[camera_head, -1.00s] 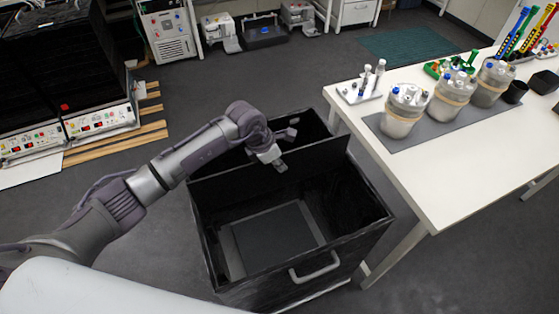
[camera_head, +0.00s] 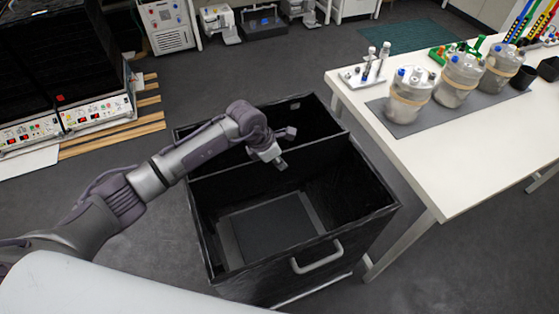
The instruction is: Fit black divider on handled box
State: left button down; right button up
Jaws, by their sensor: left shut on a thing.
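The black handled box (camera_head: 262,284) stands open on the floor in the middle of the view, with a light grey handle (camera_head: 318,257) on its near wall. The black divider (camera_head: 318,160) stands upright across the inside of the box, between its side walls, with its top edge about level with the rim. My left gripper (camera_head: 280,164) is shut on the divider near the middle of its top edge. The divider's lower edge and the way its ends meet the walls cannot be made out. My right gripper is out of view.
A white table (camera_head: 470,170) stands close to the right of the box, bearing several lidded vessels (camera_head: 409,97) on a grey mat and a small tube rack (camera_head: 365,75). Black equipment with control panels (camera_head: 30,133) stands at left by wooden slats (camera_head: 110,137). Floor behind the box is clear.

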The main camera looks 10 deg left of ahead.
aim_at(281, 173)
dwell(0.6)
pick_arm(q)
jog(key=shift+w+d+b, duration=0.15)
jog(key=shift+b, duration=0.25)
jog(key=shift+f+b, duration=0.5)
jog(key=shift+b, duration=0.1)
dwell(1.4)
jog(key=shift+f, duration=0.15)
jog(key=shift+f+b, duration=0.5)
jog(key=shift+b, duration=0.1)
jog(key=shift+f, duration=0.2)
jog(key=shift+f+b, duration=0.55)
jog(key=shift+b, duration=0.2)
jog(key=shift+f, duration=0.15)
jog(key=shift+f+b, duration=0.6)
jog(key=shift+b, duration=0.1)
